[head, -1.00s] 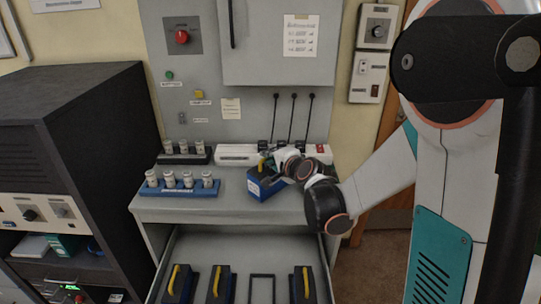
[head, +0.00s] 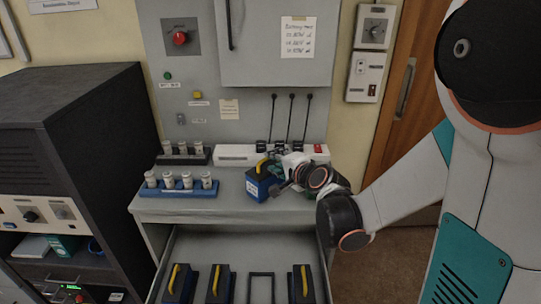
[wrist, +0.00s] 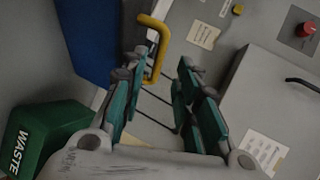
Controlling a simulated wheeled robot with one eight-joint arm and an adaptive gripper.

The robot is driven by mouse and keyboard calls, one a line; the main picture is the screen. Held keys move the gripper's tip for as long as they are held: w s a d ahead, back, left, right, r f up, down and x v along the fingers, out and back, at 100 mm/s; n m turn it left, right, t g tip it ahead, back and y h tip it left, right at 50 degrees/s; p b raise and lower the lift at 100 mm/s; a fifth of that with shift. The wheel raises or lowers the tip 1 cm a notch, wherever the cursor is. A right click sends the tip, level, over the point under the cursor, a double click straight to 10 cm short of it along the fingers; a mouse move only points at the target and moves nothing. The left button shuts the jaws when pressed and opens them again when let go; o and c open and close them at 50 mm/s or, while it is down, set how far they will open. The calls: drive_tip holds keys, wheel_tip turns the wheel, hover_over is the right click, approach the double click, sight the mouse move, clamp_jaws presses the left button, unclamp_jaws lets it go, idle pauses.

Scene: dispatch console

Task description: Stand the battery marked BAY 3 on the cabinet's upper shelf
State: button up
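A blue-and-black battery (head: 262,184) with a yellow handle stands on the grey counter. Its pale label is too small to read, so I cannot tell whether it is BAY 3. My gripper (head: 281,180) is just right of it. In the wrist view, my gripper (wrist: 157,88) has its fingers apart. The yellow handle (wrist: 158,50) shows beyond the left finger, and the battery's blue side (wrist: 88,40) lies left of it. I cannot tell whether they touch. The grey wall cabinet (head: 262,55) has its door shut, so its shelves are hidden.
An open drawer (head: 215,240) below holds several batteries with yellow handles and one empty frame (head: 262,275). A blue rack (head: 180,192) of jars stands left on the counter. A white power strip (head: 235,155) lies behind. A green WASTE bin (wrist: 45,138) shows in the wrist view.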

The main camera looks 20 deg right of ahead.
drive_tip(key=a+p+v, duration=0.1)
drive_tip(key=v, duration=0.5)
drive_tip(key=shift+s+d, duration=0.15)
drive_tip(key=shift+d, duration=0.3)
